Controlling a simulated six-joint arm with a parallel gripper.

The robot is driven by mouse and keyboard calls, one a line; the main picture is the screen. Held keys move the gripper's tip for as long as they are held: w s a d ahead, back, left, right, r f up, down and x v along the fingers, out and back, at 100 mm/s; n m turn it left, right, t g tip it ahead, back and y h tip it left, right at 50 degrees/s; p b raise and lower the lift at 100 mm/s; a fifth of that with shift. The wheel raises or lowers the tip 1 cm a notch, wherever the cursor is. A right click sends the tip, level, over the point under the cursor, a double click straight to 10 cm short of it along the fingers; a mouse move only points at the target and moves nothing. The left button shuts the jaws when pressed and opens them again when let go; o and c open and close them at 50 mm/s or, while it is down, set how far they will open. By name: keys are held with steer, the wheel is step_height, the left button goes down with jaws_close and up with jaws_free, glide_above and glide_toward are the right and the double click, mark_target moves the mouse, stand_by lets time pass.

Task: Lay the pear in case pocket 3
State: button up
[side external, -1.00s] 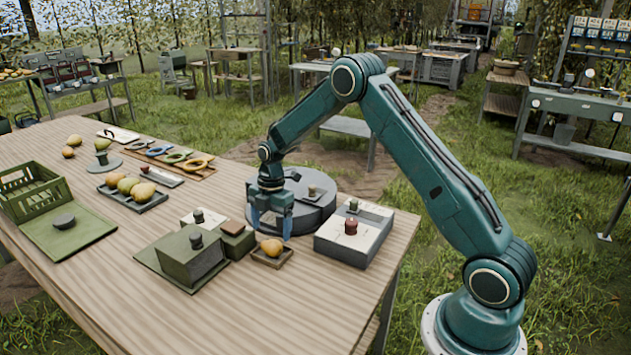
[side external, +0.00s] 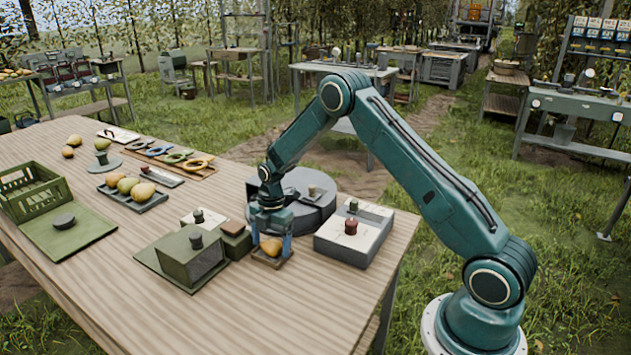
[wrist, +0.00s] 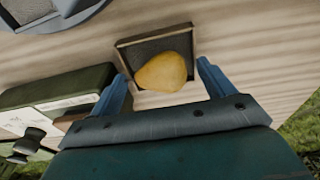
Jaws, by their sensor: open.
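A yellow-orange pear (side external: 270,246) lies in a small dark square tray (side external: 266,262) near the table's right edge. In the wrist view the pear (wrist: 163,72) sits in the tray (wrist: 131,52), between my two blue fingers. My gripper (side external: 272,240) is lowered over the tray with one finger on each side of the pear. It is open, with a visible gap between each finger and the pear in the wrist view. I cannot make out a case pocket numbered 3 in either view.
A green box with a knobbed lid (side external: 187,262) stands left of my gripper, and a grey box with knobs (side external: 345,243) stands right. A round grey base (side external: 306,216) is behind. A green crate (side external: 31,192) and a tray of pears (side external: 150,202) are farther left. The table front is clear.

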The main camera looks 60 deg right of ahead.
mark_target(271, 240)
steer(key=c, duration=1.2)
steer(key=shift+o, duration=0.2)
steer(key=shift+r, duration=0.2)
step_height(271, 240, up, 20)
steer(key=shift+f, duration=0.15)
